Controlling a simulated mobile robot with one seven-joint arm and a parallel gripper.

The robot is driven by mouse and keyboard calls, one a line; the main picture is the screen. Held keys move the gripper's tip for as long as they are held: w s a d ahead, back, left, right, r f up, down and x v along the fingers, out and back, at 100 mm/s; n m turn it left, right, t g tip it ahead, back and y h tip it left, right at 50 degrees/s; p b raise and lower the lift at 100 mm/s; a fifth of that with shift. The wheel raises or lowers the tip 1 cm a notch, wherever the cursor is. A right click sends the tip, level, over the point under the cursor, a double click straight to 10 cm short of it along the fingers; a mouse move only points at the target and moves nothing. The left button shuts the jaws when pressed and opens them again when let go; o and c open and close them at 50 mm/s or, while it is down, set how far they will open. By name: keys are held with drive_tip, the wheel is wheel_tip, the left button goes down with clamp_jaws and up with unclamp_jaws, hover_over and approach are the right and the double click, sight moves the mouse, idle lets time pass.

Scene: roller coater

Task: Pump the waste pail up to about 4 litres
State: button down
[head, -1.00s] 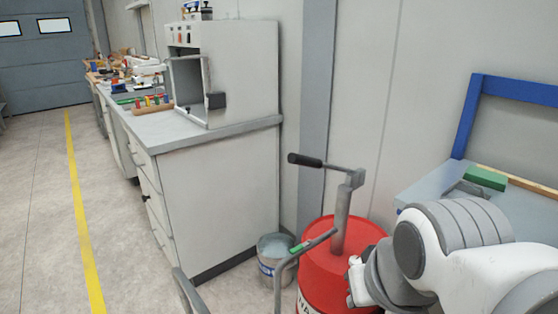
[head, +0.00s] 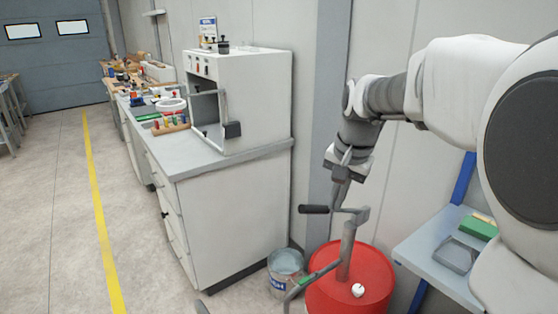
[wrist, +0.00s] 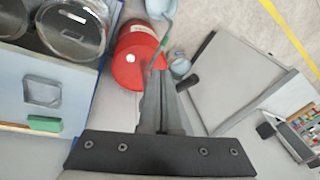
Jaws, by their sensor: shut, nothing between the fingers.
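The red drum (head: 372,272) stands low at centre right with a grey hand pump (head: 346,252) on top. The pump's crank ends in a black grip (head: 313,209) pointing left. The waste pail (head: 285,266), grey with a blue label, stands on the floor left of the drum, by the spout pipe (head: 318,271); its liquid level cannot be read. My gripper (head: 339,180) is shut and empty, pointing down, and appears just above the crank in the picture. In the wrist view, the shut fingers (wrist: 159,78) lie between the drum (wrist: 128,68) and the black grip (wrist: 187,83).
A grey cabinet (head: 238,215) carries a white open-fronted box (head: 262,95) behind the pail. At right is a blue-grey bench (head: 432,262) with a green block (head: 478,228). Metal containers (wrist: 72,28) show at upper left in the wrist view. Open floor (head: 60,220) lies left.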

drive_tip(key=w+f+m+g+p, duration=0.1)
drive_tip(key=w+m+p, duration=0.1)
drive_tip(key=w+p, duration=0.3)
drive_tip(key=w+f+m+g+p, duration=0.1)
drive_tip(key=w+f+m+p, duration=0.1)
drive_tip(key=w+p, duration=0.3)
drive_tip(key=w+f+m+g+p, duration=0.1)
drive_tip(key=w+m+p, duration=0.1)
drive_tip(key=w+p, duration=0.3)
drive_tip(key=shift+w+f, duration=0.25)
drive_tip(key=shift+w, duration=0.8)
drive_tip(key=f+b, duration=0.1)
drive_tip(key=f, duration=0.1)
drive_tip(key=f+b, duration=0.3)
drive_tip(key=f, duration=0.2)
drive_tip(key=shift+s+a+b, duration=0.15)
drive_tip(key=shift+a+b, duration=0.15)
drive_tip(key=shift+a, duration=0.05)
